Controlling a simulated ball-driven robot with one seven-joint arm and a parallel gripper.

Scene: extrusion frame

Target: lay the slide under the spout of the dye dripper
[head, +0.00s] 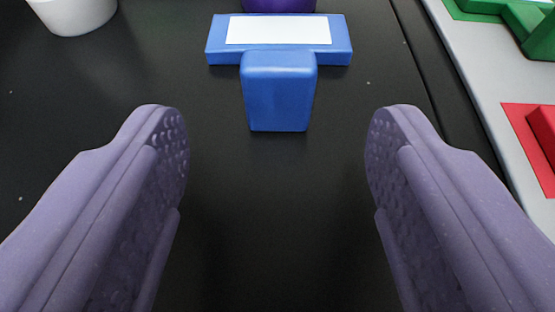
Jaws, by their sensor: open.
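The slide (278,90) is a blue T-shaped piece with a white rectangle on its top plate and a thick blue block on its near side. It lies flat on the black surface at the top middle. My gripper (278,125) is open, with its two purple fingers wide apart to the left and right of the block's near end. The fingers do not touch the slide. A dark purple object (279,5) shows just behind the plate, cut off by the top edge. I cannot tell whether it is part of the dye dripper; no spout shows.
A white round container (73,15) stands at the top left. On the right, past a dark edge strip, a light grey board (480,70) carries green blocks (525,20) and a red block (543,130) on a red patch. The black surface between my fingers is clear.

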